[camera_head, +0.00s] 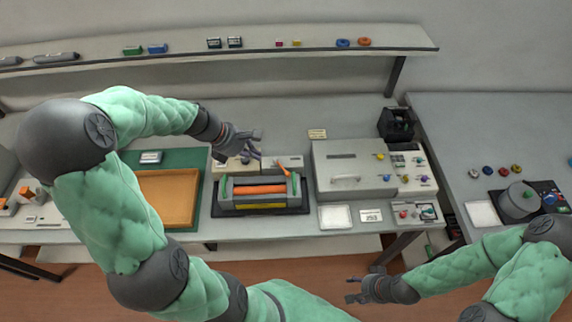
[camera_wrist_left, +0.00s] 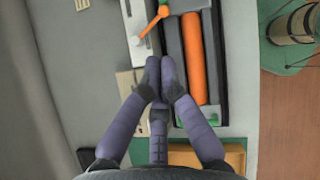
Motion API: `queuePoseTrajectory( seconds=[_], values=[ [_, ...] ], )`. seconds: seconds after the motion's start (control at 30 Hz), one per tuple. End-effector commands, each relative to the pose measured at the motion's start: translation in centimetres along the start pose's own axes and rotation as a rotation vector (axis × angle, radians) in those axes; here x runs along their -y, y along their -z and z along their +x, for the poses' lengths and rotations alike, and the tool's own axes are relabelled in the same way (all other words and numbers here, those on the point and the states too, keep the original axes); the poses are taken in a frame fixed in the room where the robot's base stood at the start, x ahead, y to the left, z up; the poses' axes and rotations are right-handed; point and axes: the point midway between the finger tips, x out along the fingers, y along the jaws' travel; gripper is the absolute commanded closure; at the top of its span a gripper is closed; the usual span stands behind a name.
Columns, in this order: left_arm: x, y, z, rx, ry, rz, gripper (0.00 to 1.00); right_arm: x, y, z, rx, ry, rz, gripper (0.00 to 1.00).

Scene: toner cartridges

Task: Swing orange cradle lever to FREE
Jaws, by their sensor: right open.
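The dark cradle (camera_head: 222,195) holds a long orange roller (camera_head: 260,189) on the bench; the roller stands upright in the left wrist view (camera_wrist_left: 193,60). The orange lever (camera_head: 283,168) sits at the cradle's back right, slanted over a pale panel (camera_head: 292,160). In the left wrist view the lever (camera_wrist_left: 152,24) slants from a round orange end down left onto the panel (camera_wrist_left: 137,30). Its lettering is too small to read. My right gripper (camera_head: 350,289) is open and empty before the bench.
An orange tray (camera_head: 168,197) on a green mat lies left of the cradle. A grey machine (camera_head: 345,160) with coloured knobs stands close to its right. A shelf (camera_head: 200,57) with small items runs along the back wall. White cards (camera_head: 334,217) lie at the front edge.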

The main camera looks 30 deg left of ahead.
Motion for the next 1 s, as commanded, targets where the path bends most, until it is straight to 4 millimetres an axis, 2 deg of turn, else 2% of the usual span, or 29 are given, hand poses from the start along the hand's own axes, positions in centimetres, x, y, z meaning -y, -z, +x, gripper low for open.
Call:
queuePoseTrajectory(
  seconds=[0.23,0.37,0.47,1.0],
  values=[
    [0.0,0.0,0.1,0.001,0.001,0.000,1.00,0.0,0.0,0.0,0.001,0.000,0.000,0.44],
    [0.0,0.0,0.9,0.001,0.003,0.001,1.00,-0.1,0.0,0.2,0.000,0.000,0.000,0.44],
    [0.1,0.1,2.2,0.001,0.005,0.000,1.00,-0.2,0.0,0.6,0.000,0.000,0.000,0.44],
    [0.1,0.1,11.8,0.001,0.003,0.001,1.00,-1.3,0.1,3.6,0.000,0.000,0.000,0.44]
  ],
)
